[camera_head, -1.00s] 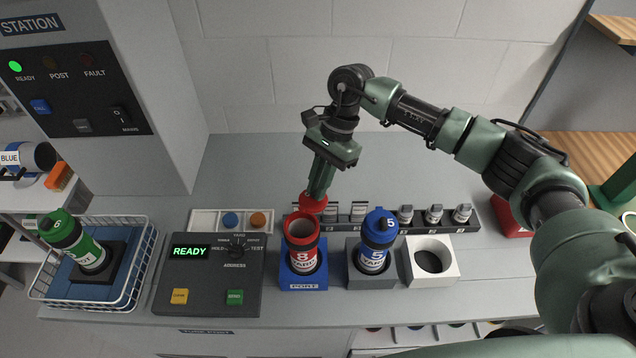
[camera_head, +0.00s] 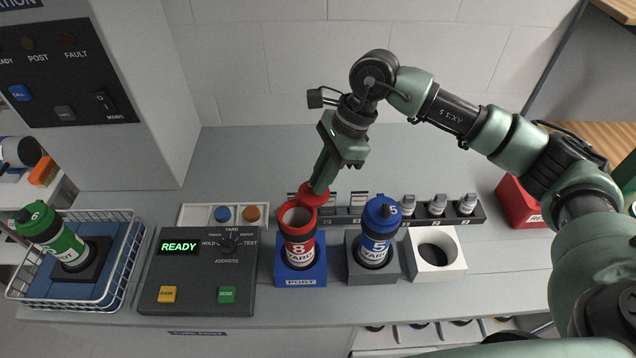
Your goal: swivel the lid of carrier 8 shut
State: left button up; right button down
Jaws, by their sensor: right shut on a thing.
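Carrier 8 (camera_head: 298,248) is a red canister with a white label, upright in the blue port block (camera_head: 301,279). Its top is open, and I see into its mouth. Its red lid (camera_head: 316,192) is swung out behind and to the right of the mouth, beside the rim. My right gripper (camera_head: 319,184) comes down from above with its fingertips at the lid and is shut on it; the fingertips are partly hidden by the gripper body. My left gripper is not in view.
Blue carrier 5 (camera_head: 379,231) stands upright close on the right, beside an empty white holder (camera_head: 436,260). The control panel (camera_head: 197,279) reads READY on the left. A wire basket (camera_head: 82,290) holds green carrier 6 (camera_head: 52,235). A rack of small bottles (camera_head: 437,205) lies behind.

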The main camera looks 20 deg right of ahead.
aim_at(311, 204)
jog(key=s+m+t+b, duration=0.1)
jog(key=m+b, duration=0.3)
jog(key=s+a+m+t+h+b, duration=0.1)
jog(key=s+m+b, duration=0.1)
jog(key=m+b, duration=0.2)
jog(key=s+a+m+t+h+b, duration=0.1)
jog(key=m+t+b, duration=0.1)
jog(key=b, duration=0.3)
jog(key=shift+s+a+f+m, duration=0.25)
jog(key=shift+s+m, duration=0.05)
jog(key=shift+m, duration=0.6)
jog(key=m+b, duration=0.1)
jog(key=a+m+h+b, duration=0.1)
jog(key=shift+s+m+t+b, duration=0.2)
jog(key=shift+m+t+b, duration=0.1)
jog(key=shift+a+r+m+h+b, duration=0.1)
jog(key=shift+a+m+h+b, duration=0.4)
jog(key=shift+m, duration=0.7)
jog(key=shift+a+r+m+h+b, duration=0.1)
jog(key=shift+a+m+h+b, duration=0.4)
jog(key=shift+m, duration=0.7)
jog(key=shift+a+m+h+b, duration=0.4)
jog(key=shift+a+m+b, duration=0.2)
jog(key=shift+m, duration=0.6)
jog(key=c, duration=1.4)
grip_release()
jog(key=shift+c, duration=0.2)
